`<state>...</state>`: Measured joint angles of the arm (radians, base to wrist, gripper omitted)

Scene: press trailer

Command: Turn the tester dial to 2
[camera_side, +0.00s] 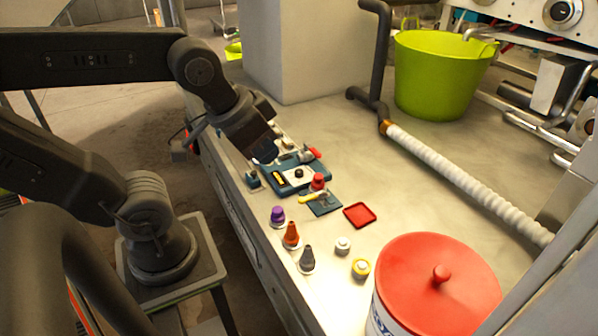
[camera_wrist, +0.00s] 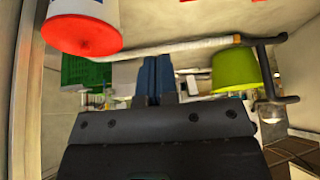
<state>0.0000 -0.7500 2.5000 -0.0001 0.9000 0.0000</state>
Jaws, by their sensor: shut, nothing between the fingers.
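The tester (camera_side: 287,184) is a small teal-blue device with a pale face, lying on the bench in the side view. A small black knob (camera_side: 298,173), which looks like its dial, sits on that face. The number it points to is too small to read. My gripper (camera_side: 267,154) is just left of and above the tester, apart from the dial as far as I can tell. In the wrist view my gripper's blue fingers (camera_wrist: 157,78) are together and hold nothing. I cannot make out the dial in the wrist view.
Beside the tester are a red knob (camera_side: 317,181), a red tray (camera_side: 360,215), and purple (camera_side: 277,215), orange (camera_side: 291,235) and grey (camera_side: 307,260) cones. A red-lidded bucket (camera_side: 437,285) stands in front, a green tub (camera_side: 440,75) behind.

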